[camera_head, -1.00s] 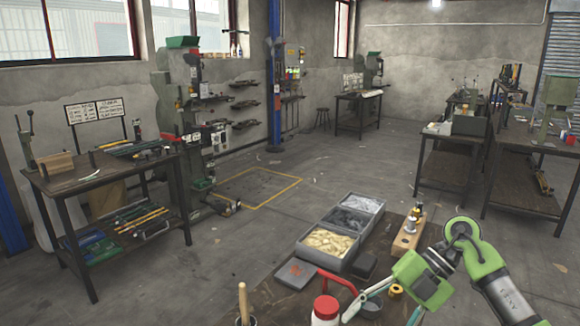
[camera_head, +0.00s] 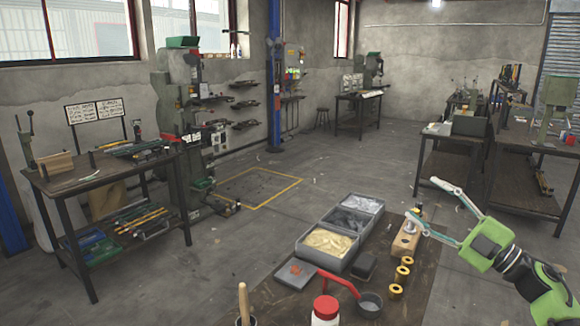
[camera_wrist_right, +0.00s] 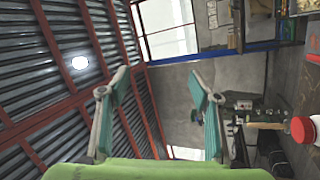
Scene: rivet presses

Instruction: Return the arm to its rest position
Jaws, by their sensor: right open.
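My right arm comes in from the lower right of the head view. Its green gripper (camera_head: 420,202) is open and empty, with its two fingers spread and pointing up and to the left. It appears over or in front of the wooden block on the bench; I cannot tell the exact gap. In the right wrist view the open fingers (camera_wrist_right: 159,106) show nothing between them but the wall and corrugated ceiling behind. My left gripper is not in view.
A near bench (camera_head: 277,304) carries a grey three-part bin (camera_head: 317,262), a wooden block (camera_head: 406,243), brass rings (camera_head: 400,278), a red-handled ladle (camera_head: 340,281), a red-lidded jar (camera_head: 326,312) and a wooden handle (camera_head: 243,300). A left table (camera_head: 92,181) holds tools. The floor beyond is open.

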